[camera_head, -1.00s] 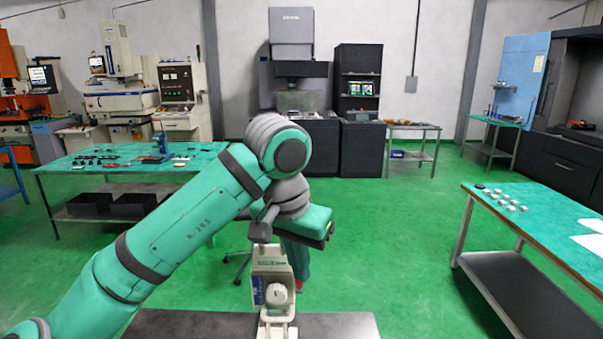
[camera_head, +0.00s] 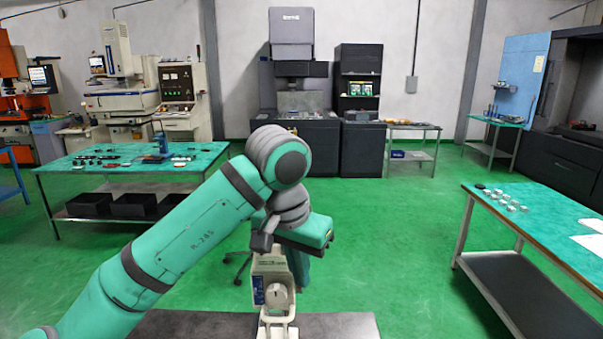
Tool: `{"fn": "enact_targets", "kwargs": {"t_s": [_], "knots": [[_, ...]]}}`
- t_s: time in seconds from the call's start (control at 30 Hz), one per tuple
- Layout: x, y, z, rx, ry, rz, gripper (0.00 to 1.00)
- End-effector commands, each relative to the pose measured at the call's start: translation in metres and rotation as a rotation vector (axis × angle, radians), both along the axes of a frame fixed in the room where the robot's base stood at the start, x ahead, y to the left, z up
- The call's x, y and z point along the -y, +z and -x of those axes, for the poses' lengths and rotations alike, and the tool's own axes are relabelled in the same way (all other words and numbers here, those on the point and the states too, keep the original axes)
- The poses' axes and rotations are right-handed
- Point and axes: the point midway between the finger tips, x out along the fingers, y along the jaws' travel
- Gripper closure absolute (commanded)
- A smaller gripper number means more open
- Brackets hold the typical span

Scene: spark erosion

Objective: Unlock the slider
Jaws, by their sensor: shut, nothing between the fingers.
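I cannot make out a slider or its lock for certain. A dark grey spark erosion machine (camera_head: 292,70) stands at the back wall.
A green-topped table (camera_head: 60,165) with small tools stands at the left. Another table (camera_head: 545,228) with small pale pieces is at the right. A dark slab (camera_head: 340,325) lies at the bottom edge. Open green floor (camera_head: 385,235) spreads between the tables.

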Motion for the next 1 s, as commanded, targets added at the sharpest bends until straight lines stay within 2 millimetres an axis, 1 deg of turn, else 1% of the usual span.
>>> {"fn": "enact_targets", "kwargs": {"t_s": [1.0], "knots": [[0.0, 0.0, -0.027, 0.001, 0.0, 0.002, 1.0]]}}
